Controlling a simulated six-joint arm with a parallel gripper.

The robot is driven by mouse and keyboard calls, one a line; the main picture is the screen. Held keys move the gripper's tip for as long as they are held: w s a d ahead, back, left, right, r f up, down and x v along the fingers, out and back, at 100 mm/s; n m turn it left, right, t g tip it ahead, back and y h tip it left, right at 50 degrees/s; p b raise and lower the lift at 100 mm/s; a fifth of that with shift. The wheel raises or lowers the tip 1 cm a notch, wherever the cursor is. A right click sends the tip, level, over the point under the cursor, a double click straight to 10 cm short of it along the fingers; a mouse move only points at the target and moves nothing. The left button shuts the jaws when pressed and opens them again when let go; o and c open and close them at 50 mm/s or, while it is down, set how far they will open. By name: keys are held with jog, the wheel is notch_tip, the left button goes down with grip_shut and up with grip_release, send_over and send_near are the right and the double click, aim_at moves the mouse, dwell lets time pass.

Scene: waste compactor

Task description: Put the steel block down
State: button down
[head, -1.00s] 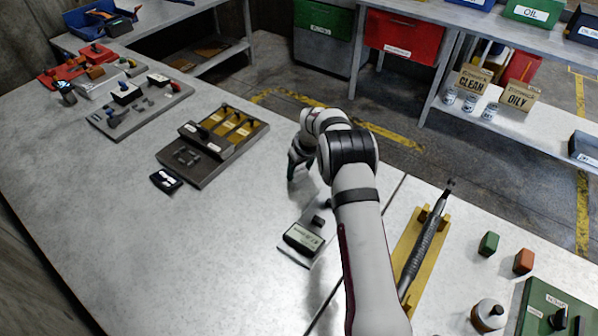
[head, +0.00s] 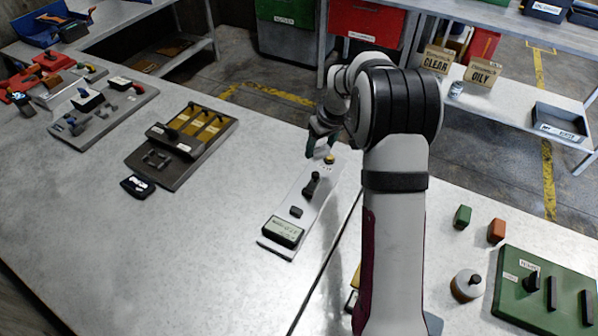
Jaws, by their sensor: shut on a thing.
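My gripper (head: 319,147) is in the head view, above the far end of a pale plate with a display. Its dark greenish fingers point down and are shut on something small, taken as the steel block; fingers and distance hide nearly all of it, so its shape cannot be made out. I cannot tell how high it is above the table.
The pale plate (head: 275,217) carries a display, a small dark block (head: 296,212), a dark lever (head: 312,184) and a yellow button (head: 329,159). A dark tray (head: 183,150) with yellow slots lies left. Green (head: 463,217) and orange (head: 496,231) blocks stand right. The left foreground table is clear.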

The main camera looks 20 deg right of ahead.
jog(key=s+d+r+m+h, duration=0.2)
jog(key=s+m+h, duration=0.1)
jog(key=s+m, duration=0.9)
jog(key=g, duration=0.1)
send_over(303, 203)
jog(key=f, duration=0.4)
jog(key=s+f, duration=0.1)
jog(key=f, duration=0.2)
jog(key=shift+a, duration=0.25)
jog(key=f, duration=0.4)
jog(key=shift+w+a+f, duration=0.1)
jog(key=shift+w, duration=0.1)
jog(key=shift+f, duration=0.15)
jog(key=shift+c, duration=0.6)
grip_release()
